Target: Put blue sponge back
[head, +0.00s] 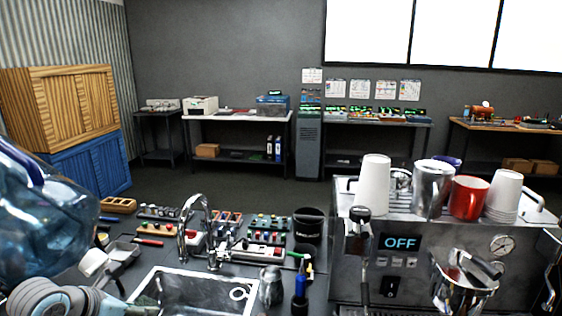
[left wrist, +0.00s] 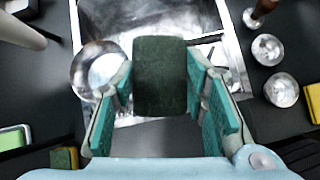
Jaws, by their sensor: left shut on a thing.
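My left gripper (left wrist: 163,82) has teal-padded fingers on either side of a dark green, block-shaped sponge (left wrist: 160,75) in the left wrist view. It is shut on this sponge. Only its dark green face shows; no blue side can be seen. The sponge is over the steel sink (left wrist: 150,15), which also shows in the head view (head: 200,275). The sponge cannot be made out in the head view. A small yellow and green sponge (left wrist: 65,158) lies at lower left in the wrist view, and a yellow one (left wrist: 314,100) is at the right edge. My right gripper is not in view.
A round metal pitcher (left wrist: 95,68) stands left of the sponge. Two small metal cups (left wrist: 267,50) (left wrist: 281,90) are at right. A green tray (left wrist: 14,140) sits at left. In the head view, the faucet (head: 190,225) rises behind the sink and the coffee machine (head: 405,285) stands right.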

